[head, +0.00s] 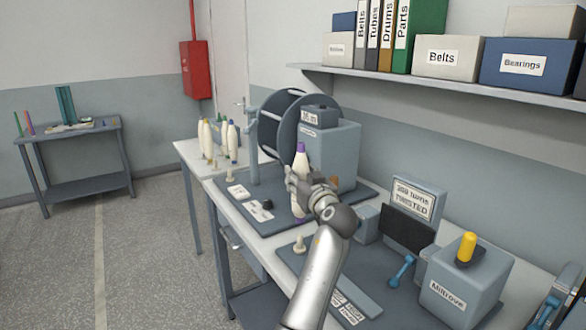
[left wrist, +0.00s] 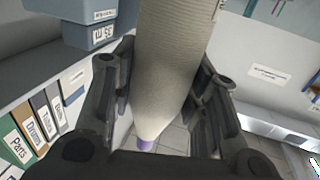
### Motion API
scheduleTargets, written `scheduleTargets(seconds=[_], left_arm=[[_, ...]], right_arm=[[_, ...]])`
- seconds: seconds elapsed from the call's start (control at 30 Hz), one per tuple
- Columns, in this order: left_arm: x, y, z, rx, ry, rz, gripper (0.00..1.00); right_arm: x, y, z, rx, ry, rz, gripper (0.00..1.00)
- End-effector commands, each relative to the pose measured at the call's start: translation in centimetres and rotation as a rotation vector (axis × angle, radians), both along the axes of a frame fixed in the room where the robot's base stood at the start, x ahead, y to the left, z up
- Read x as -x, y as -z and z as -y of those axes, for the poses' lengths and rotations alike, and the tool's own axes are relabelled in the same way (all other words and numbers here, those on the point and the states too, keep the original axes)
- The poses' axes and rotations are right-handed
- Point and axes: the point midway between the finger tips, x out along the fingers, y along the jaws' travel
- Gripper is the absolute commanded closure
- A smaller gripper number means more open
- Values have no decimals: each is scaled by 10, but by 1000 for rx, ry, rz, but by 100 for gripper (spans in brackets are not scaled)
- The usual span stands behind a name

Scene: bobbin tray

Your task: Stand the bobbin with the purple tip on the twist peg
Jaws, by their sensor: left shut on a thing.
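The cream bobbin with a purple tip (head: 300,161) is held roughly upright over the front of the bench. My left gripper (head: 299,185) is shut around its middle. In the left wrist view the bobbin (left wrist: 172,70) runs between the two fingers, its purple end at the bottom. Another small peg (head: 230,175) stands on the mat farther left. I cannot read which peg is the twist peg. My right gripper is not in view.
A grey reel machine (head: 334,145) stands close behind the held bobbin. Several other bobbins (head: 229,140) stand at the bench's far left end. A grey box with a yellow cylinder (head: 466,285) and a blue handle (head: 402,271) are at right. A shelf (head: 440,87) overhangs the bench.

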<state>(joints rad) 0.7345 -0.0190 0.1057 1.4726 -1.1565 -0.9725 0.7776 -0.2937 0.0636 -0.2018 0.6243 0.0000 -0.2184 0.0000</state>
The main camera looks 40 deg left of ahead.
Motion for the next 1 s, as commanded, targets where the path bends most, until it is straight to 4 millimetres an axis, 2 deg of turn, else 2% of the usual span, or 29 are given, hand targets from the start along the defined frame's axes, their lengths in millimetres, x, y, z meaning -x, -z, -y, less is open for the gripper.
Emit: scheduleTargets(seconds=[0.13, 0.23, 0.53, 0.7, 1.0], left_arm=[[0, 2, 1, 0, 2, 0, 85], [0, 6, 1, 0, 2, 0, 85], [0, 31, 1, -1, 2, -1, 85], [0, 40, 1, -1, 3, 0, 85], [0, 40, 1, -1, 2, 1, 85]], right_arm=[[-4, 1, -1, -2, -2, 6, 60], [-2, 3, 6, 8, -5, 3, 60], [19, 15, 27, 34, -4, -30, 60], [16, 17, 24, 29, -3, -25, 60], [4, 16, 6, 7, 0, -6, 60]])
